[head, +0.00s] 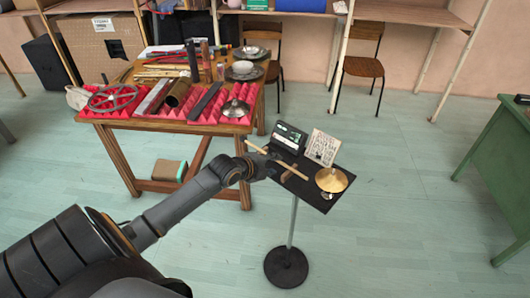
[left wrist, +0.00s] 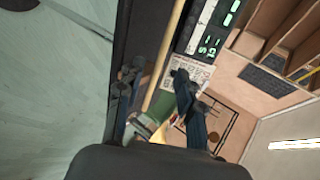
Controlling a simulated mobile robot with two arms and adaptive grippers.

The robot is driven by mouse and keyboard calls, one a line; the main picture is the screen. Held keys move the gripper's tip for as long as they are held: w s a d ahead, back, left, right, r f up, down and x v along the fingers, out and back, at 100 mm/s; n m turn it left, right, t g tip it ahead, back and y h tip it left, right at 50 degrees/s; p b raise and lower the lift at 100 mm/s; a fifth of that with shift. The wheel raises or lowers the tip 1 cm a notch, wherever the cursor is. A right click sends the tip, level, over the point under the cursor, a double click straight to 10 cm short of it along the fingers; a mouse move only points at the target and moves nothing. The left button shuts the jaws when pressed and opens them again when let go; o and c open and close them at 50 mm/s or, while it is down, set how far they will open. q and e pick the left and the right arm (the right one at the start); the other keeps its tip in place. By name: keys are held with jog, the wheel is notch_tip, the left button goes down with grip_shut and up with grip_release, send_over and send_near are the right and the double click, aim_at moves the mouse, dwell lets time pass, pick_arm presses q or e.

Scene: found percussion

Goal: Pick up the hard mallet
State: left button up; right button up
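A pale wooden stick (head: 290,169), which may be the hard mallet, lies slantwise over the black stand tray (head: 316,195). Its left end reaches past the tray's edge; I cannot make out a distinct mallet head. My left gripper (head: 268,166) is at the tray's left edge, close to the stick. In the left wrist view the stick (left wrist: 168,60) runs between the two spread fingers of my left gripper (left wrist: 158,100), with a gap visible beside it. The gripper looks open, not shut on the stick. My right gripper is not in view.
The tray also carries a dark device with a lit screen (head: 289,137), a printed card (head: 322,147) and a small brass cymbal (head: 331,180). A wooden table (head: 120,150) with red foam and several metal objects stands behind left. A green desk (head: 505,165) is at right.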

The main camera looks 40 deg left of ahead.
aim_at(280, 163)
pick_arm(q)
jog(key=shift+x, duration=1.85)
jog(key=shift+a, duration=0.15)
grip_shut()
jog(key=shift+r, duration=0.1)
